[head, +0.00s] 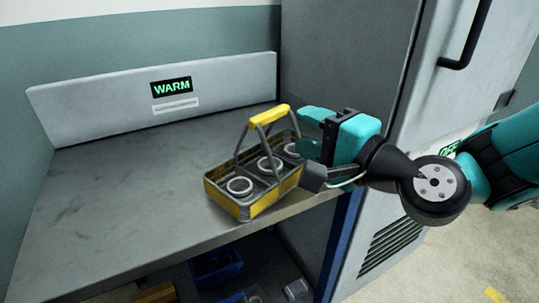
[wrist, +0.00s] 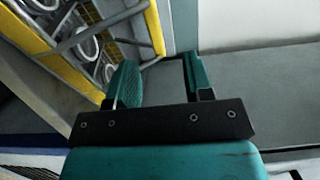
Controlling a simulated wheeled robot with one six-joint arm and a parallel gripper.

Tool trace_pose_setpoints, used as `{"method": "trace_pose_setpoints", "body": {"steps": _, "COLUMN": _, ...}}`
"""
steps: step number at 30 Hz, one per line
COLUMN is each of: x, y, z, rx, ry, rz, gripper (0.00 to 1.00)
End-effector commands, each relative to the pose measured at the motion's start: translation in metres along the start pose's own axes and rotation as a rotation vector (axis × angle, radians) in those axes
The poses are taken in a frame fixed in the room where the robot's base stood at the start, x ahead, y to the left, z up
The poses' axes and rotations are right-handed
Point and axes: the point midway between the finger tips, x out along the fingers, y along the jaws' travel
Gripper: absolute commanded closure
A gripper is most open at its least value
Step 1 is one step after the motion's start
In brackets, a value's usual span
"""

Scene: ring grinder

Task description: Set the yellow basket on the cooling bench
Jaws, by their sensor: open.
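The yellow basket (head: 238,208) stands upright on the grey bench (head: 110,200), near its front edge at the right end. It has a raised handle with a yellow grip (head: 270,117) and holds several metal rings. My gripper (head: 308,130) is open and empty at the right of the handle, at about the grip's height. In the wrist view, the open fingers (wrist: 163,78) show with the yellow grip (wrist: 155,27) ahead of the left finger, not between them. The basket's body (wrist: 85,84) fills the upper left there.
A tall grey cabinet (head: 390,120) with a black handle (head: 466,40) stands right of the bench, close to my arm. A blue bin (head: 216,265) and other items sit on a shelf below. The bench top left of the basket is clear.

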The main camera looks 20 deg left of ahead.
Motion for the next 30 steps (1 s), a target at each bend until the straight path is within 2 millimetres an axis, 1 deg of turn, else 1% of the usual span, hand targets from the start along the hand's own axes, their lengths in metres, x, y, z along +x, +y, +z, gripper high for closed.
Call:
{"method": "trace_pose_setpoints", "body": {"steps": 1, "x": 0.012, "y": -0.004, "z": 0.001, "rx": -0.001, "ry": -0.003, "rz": 0.001, "gripper": 0.53}}
{"method": "trace_pose_setpoints", "body": {"steps": 4, "x": 0.029, "y": -0.003, "z": 0.001, "rx": -0.002, "ry": -0.002, "rz": 0.0, "gripper": 0.53}}
{"method": "trace_pose_setpoints", "body": {"steps": 6, "x": 0.036, "y": -0.002, "z": 0.0, "rx": -0.002, "ry": -0.001, "rz": 0.001, "gripper": 0.53}}
{"method": "trace_pose_setpoints", "body": {"steps": 11, "x": 0.046, "y": 0.0, "z": 0.0, "rx": -0.002, "ry": 0.0, "rz": 0.001, "gripper": 0.53}}
{"method": "trace_pose_setpoints", "body": {"steps": 14, "x": 0.058, "y": 0.003, "z": -0.001, "rx": -0.002, "ry": -0.001, "rz": 0.001, "gripper": 0.53}}
{"method": "trace_pose_setpoints", "body": {"steps": 18, "x": 0.081, "y": 0.006, "z": -0.002, "rx": -0.003, "ry": -0.002, "rz": 0.0, "gripper": 0.53}}
{"method": "trace_pose_setpoints", "body": {"steps": 21, "x": 0.091, "y": 0.007, "z": -0.003, "rx": -0.003, "ry": -0.001, "rz": 0.001, "gripper": 0.53}}
{"method": "trace_pose_setpoints", "body": {"steps": 24, "x": 0.095, "y": 0.007, "z": -0.003, "rx": -0.002, "ry": 0.0, "rz": 0.0, "gripper": 0.53}}
{"method": "trace_pose_setpoints", "body": {"steps": 29, "x": 0.095, "y": 0.008, "z": -0.003, "rx": -0.002, "ry": 0.0, "rz": 0.0, "gripper": 0.53}}
{"method": "trace_pose_setpoints", "body": {"steps": 30, "x": 0.095, "y": 0.008, "z": -0.003, "rx": -0.002, "ry": 0.0, "rz": 0.0, "gripper": 0.58}}
